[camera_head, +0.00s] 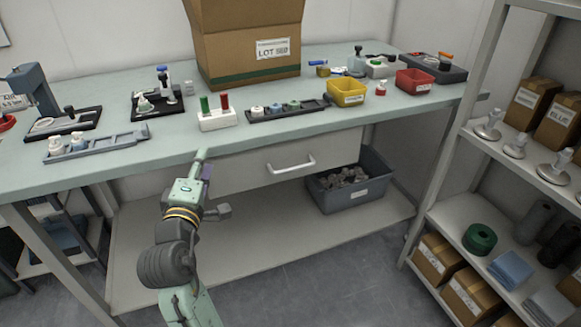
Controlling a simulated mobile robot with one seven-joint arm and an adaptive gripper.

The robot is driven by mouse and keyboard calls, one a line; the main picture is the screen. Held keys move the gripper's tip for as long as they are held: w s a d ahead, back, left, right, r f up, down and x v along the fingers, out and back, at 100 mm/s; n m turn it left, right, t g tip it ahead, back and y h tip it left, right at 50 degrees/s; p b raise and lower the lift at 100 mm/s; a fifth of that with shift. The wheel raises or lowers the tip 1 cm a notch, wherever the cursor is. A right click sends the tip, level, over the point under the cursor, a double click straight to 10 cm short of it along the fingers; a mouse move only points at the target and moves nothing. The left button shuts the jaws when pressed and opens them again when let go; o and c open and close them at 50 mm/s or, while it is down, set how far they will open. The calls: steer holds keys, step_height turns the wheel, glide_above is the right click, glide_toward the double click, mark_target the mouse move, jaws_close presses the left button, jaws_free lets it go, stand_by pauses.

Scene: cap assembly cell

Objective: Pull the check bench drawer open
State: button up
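The check bench drawer (240,172) is a pale front panel under the bench top, with a light bar handle (291,164) at its middle. It looks shut, its front in line under the bench edge. My arm rises from the bottom of the picture, left of the handle. A dark part at the arm's end (219,212) may be my gripper, left of and lower in the picture than the handle. It looks apart from the handle. Its fingers are too small and partly hidden to make out, so I cannot tell whether they are open.
The bench top (330,117) holds a large carton (225,50), a yellow bin (347,99), a red bin (413,88) and fixtures. A grey crate (350,193) stands on the lower shelf, below and right of the handle. A stocked rack (455,150) stands at right.

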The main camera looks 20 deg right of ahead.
mark_target(292, 170)
steer(key=s+d+f+m+g+h, duration=0.1)
steer(key=s+d+f+g+h, duration=0.2)
steer(key=d, duration=0.5)
steer(key=s+d+f+g+h, duration=0.1)
steer(key=d+f+g+h, duration=0.15)
steer(key=d+f, duration=0.35)
steer(key=shift+g+y, duration=0.25)
steer(key=shift+y, duration=0.1)
steer(key=x, duration=0.3)
steer(key=p+x, duration=0.1)
steer(key=x, duration=0.7)
steer(key=shift+s+d+r, duration=0.25)
steer(key=shift+d+r, duration=0.1)
steer(key=shift+d, duration=0.1)
jaws_close()
